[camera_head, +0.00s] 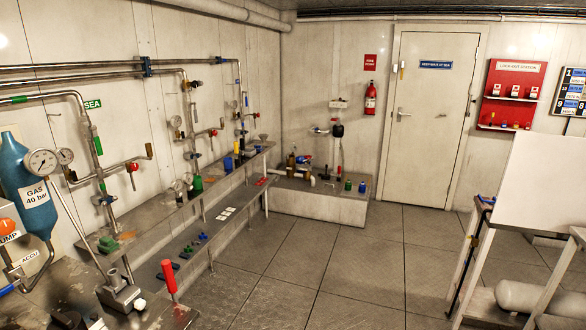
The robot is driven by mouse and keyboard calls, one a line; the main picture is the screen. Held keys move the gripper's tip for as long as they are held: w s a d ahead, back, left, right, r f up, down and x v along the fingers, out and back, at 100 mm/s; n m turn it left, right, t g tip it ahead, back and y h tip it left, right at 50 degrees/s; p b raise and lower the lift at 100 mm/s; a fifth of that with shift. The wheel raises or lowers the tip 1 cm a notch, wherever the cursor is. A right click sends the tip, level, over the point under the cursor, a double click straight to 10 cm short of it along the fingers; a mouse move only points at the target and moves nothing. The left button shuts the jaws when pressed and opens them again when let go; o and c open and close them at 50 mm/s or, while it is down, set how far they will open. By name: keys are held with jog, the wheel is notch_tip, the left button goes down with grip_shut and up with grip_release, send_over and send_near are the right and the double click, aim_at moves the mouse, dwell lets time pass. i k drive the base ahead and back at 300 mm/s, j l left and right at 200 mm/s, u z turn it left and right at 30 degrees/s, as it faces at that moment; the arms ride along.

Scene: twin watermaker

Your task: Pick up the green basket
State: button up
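No green thing in view is clearly a basket at this size. A small green upright piece (197,184) stands on the upper bench along the left wall. A low green piece (108,244) lies nearer on the same bench. My gripper is not in view.
The grey upper bench (150,222) and a lower shelf (228,227) run along the left wall under pipes. A red-handled lever (169,277) rises near the front left. A white-topped table (545,185) stands at right. The middle floor (340,265) is clear.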

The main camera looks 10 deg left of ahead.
aim_at(348, 184)
jog(key=i+z, duration=0.15)
jog(key=i, duration=0.8)
jog(key=i+j+z, duration=0.15)
jog(key=i, duration=0.85)
jog(key=i+u, duration=0.2)
jog(key=i, duration=0.4)
jog(key=i+u, duration=0.2)
jog(key=i, duration=0.4)
jog(key=i+l+u, duration=0.2)
jog(key=i, duration=0.35)
jog(key=i+j, duration=0.1)
jog(key=i, duration=1.85)
jog(key=i+j+z, duration=0.15)
jog(key=i, duration=0.4)
jog(key=i+j+z, duration=0.15)
jog(key=i, duration=0.35)
jog(key=i+j+z, duration=0.15)
jog(key=i, duration=0.4)
jog(key=i+j+z, duration=0.15)
jog(key=i, duration=0.35)
jog(key=j, duration=0.1)
